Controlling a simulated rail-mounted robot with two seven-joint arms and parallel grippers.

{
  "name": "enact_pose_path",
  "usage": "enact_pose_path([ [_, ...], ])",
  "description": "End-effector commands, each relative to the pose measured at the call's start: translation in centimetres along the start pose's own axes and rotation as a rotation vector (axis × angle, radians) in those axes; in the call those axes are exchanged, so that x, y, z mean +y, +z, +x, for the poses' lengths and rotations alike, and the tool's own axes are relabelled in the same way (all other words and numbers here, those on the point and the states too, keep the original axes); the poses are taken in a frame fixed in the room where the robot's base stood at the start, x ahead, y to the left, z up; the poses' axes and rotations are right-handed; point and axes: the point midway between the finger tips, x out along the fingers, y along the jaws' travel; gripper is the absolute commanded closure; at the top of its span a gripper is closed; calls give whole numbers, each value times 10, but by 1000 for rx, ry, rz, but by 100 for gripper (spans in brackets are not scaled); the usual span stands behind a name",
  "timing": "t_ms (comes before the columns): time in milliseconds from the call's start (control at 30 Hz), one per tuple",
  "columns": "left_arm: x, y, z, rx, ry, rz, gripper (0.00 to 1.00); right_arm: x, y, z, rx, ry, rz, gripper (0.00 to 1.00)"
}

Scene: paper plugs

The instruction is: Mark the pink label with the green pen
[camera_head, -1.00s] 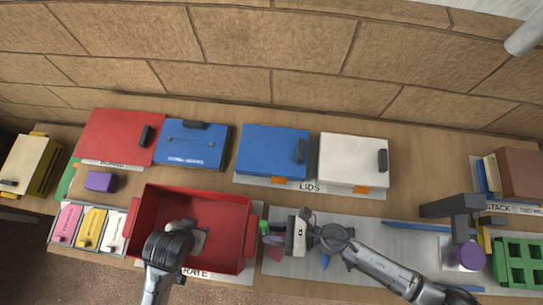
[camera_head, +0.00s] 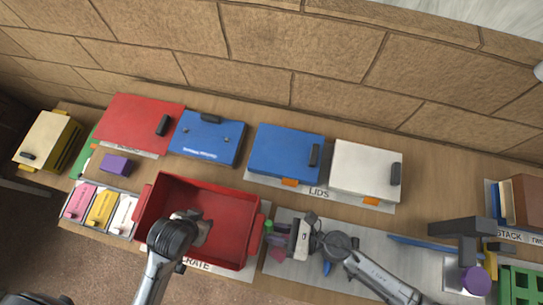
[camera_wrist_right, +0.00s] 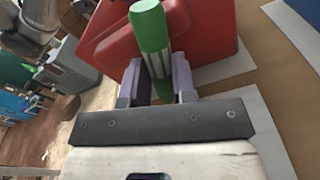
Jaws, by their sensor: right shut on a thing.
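The pink label (camera_head: 79,202) lies at the left end of a grey tray, beside a yellow label (camera_head: 102,208) and a white label (camera_head: 123,214). My right gripper (camera_head: 279,238) is just right of the red crate, far from the pink label. A small green end of the pen (camera_head: 268,226) shows in the head view. My left gripper (camera_head: 198,232) is over the red crate; its fingers are not clear.
The red crate (camera_head: 258,238) stands between the right gripper and the labels. A purple block (camera_head: 116,164) lies behind the labels. Red, blue and white lidded boxes line the back, before a stone wall. A dark grey upright object (camera_head: 466,240) stands at the right.

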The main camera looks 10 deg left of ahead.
Motion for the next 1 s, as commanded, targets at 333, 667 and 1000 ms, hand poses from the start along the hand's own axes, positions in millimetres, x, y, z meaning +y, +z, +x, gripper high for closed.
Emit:
enact_pose_path([
  [333, -1, -11, -35, 2, 0, 5, 57, 15, 41, -3, -2, 6, -2, 98],
  [667, 0, -19, -59, 4, 6, -3, 57, 24, 67, -5, 0, 9, -3, 98],
  [1000, 1, -20, -60, 4, 8, -6, 57, 25, 68, -5, 0, 10, -2, 98],
])
